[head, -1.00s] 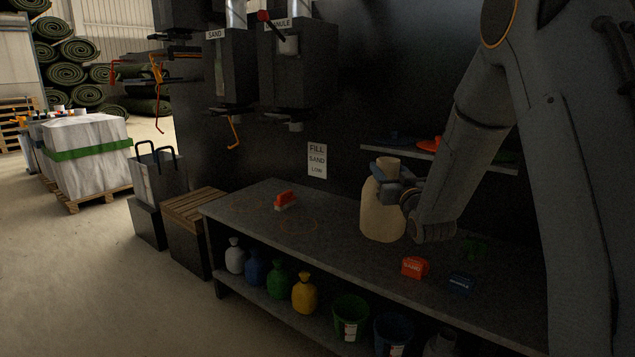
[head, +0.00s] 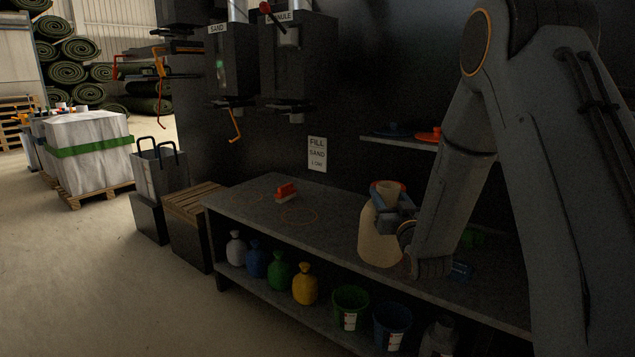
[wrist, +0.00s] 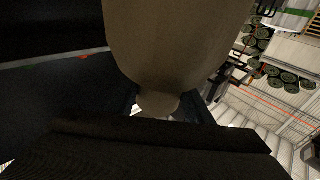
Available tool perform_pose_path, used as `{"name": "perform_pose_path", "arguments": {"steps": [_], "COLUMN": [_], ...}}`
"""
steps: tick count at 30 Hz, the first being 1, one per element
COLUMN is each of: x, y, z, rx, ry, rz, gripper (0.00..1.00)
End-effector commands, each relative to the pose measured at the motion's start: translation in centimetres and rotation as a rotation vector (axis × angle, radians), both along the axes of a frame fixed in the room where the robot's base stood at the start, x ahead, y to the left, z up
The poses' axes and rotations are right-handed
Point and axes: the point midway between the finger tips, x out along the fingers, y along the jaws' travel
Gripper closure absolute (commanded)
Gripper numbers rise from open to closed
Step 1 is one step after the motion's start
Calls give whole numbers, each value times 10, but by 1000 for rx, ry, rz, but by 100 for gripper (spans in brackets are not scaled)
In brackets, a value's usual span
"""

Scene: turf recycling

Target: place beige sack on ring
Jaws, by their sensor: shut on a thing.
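The beige sack (head: 379,238) is roughly upright at the front edge of the dark bench, right of its middle. A reddish rim shows at its top. My gripper (head: 391,203) is shut on the sack near its neck. Whether its base touches the bench is unclear. In the wrist view the sack (wrist: 170,45) fills the upper middle, its narrow neck between the dark jaws. A thin orange ring (head: 299,216) is marked on the bench, left of the sack and apart from it. A second, fainter ring lies farther left.
A red-orange brush-like item (head: 286,191) lies on the bench (head: 330,227) beyond the ring. Sacks and buckets (head: 351,308) stand on the shelf below. Dispensers (head: 288,70) hang above the bench. A blue item (head: 461,270) lies right of my gripper.

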Motion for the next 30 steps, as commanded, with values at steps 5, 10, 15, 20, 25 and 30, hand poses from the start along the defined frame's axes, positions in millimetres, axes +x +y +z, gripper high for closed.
{"name": "perform_pose_path", "arguments": {"steps": [5, 10, 15, 20, 25, 30], "x": [-21, -47, -67, -82, -93, -101], "y": [2, 1, -1, -2, -3, -4], "z": [-63, -114, -147, -167, -182, -189], "rx": [8, 5, -4, -14, -22, -28], "ry": [7, 6, 4, 3, 3, 2], "rz": [-26, -59, -86, -103, -117, -125], "gripper": [100, 100, 100, 100, 100, 100]}}
